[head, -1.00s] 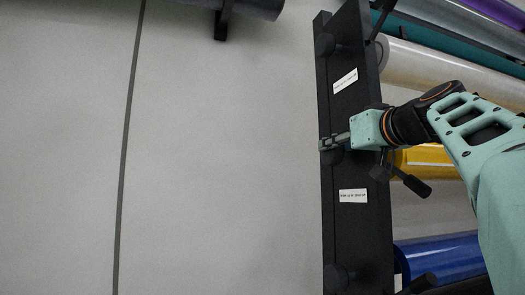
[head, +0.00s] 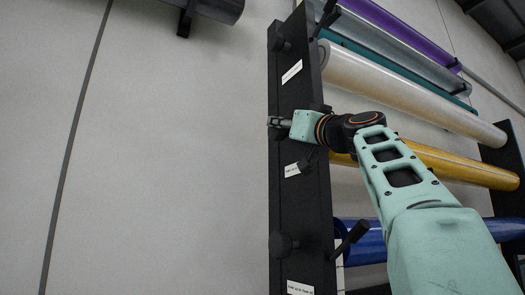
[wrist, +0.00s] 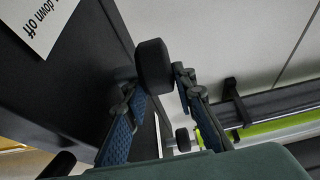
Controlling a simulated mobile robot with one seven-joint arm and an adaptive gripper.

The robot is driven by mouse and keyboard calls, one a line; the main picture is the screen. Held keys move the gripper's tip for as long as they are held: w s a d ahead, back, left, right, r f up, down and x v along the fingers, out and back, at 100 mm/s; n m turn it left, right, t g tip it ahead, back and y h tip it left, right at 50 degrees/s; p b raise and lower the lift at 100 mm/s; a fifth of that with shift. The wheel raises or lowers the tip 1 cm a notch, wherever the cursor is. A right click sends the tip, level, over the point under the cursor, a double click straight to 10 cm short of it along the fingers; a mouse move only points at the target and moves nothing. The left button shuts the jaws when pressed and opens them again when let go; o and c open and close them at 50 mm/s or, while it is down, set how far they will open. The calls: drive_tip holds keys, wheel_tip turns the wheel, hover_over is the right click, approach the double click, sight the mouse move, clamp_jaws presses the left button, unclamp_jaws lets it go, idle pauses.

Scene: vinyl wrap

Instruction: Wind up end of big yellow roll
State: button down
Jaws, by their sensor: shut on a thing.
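The big yellow roll (head: 440,163) lies across the rack in the head view, its near end hidden behind my arm and the black upright post (head: 290,205). My gripper (head: 278,122) is at the post's outer face, level with that roll's near end. In the wrist view my gripper (wrist: 157,81) has its two fingers on either side of a black round knob (wrist: 153,64) that stands out from the post. It is shut on this knob.
A white roll (head: 410,90) lies above the yellow one, and a blue roll (head: 365,240) below. A black crank handle (head: 350,240) and another knob (head: 285,245) sit lower on the post. White labels (head: 292,71) mark the post.

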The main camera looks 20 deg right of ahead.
drive_tip(key=shift+f+t+b, duration=0.4)
drive_tip(key=shift+t+b, duration=0.6)
drive_tip(key=shift+b, duration=1.25)
drive_tip(key=shift+s+r+t+y+b, duration=0.15)
drive_tip(key=shift+r+t+y+b, duration=0.2)
drive_tip(key=shift+b, duration=0.3)
drive_tip(key=c, duration=1.9)
unclamp_jaws()
drive_tip(key=shift+f, duration=0.1)
drive_tip(key=shift+f, duration=0.1)
drive_tip(key=shift+d, duration=0.1)
drive_tip(key=shift+v, duration=3.7)
